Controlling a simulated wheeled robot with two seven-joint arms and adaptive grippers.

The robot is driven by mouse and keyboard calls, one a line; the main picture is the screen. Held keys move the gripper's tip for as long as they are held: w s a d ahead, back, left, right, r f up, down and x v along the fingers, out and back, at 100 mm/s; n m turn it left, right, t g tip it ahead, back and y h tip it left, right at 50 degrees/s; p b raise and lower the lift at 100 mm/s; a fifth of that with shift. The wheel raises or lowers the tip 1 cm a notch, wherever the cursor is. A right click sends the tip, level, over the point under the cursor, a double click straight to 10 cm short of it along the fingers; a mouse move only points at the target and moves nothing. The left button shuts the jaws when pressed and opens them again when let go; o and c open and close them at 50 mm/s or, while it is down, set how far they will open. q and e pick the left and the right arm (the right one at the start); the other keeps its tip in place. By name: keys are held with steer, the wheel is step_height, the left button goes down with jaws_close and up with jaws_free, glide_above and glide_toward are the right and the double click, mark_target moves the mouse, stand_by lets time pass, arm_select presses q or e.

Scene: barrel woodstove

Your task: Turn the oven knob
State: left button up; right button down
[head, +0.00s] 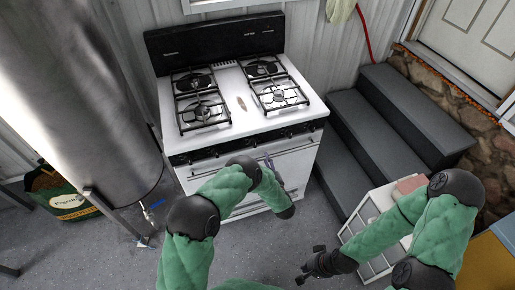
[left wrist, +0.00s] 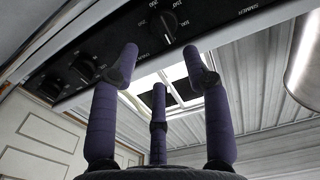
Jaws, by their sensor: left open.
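The white stove (head: 245,110) stands against the back wall with a black knob panel (head: 250,142) along its front. In the left wrist view, a black knob (left wrist: 168,25) on the panel lies ahead of and between the two upper fingertips. More knobs (left wrist: 88,67) sit further left on the panel. My left gripper (left wrist: 160,62) is open, its purple fingers spread and empty. I cannot tell whether a fingertip touches the panel. In the head view the left gripper (head: 270,164) is at the stove front, partly hidden by my arm. My right gripper (head: 305,268) is low, away from the stove.
A large metal cylinder (head: 75,90) stands left of the stove. Grey steps (head: 385,120) rise to its right. A white slatted unit (head: 370,235) is near my right arm. A bag (head: 60,195) stands at the left. Floor shows in front of the stove.

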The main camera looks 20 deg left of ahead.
mark_target(254, 143)
arm_select(q)
steer(key=b+x, duration=0.1)
steer(key=x, duration=0.7)
steer(key=shift+w+a, duration=0.2)
steer(key=shift+a, duration=0.05)
jaws_close()
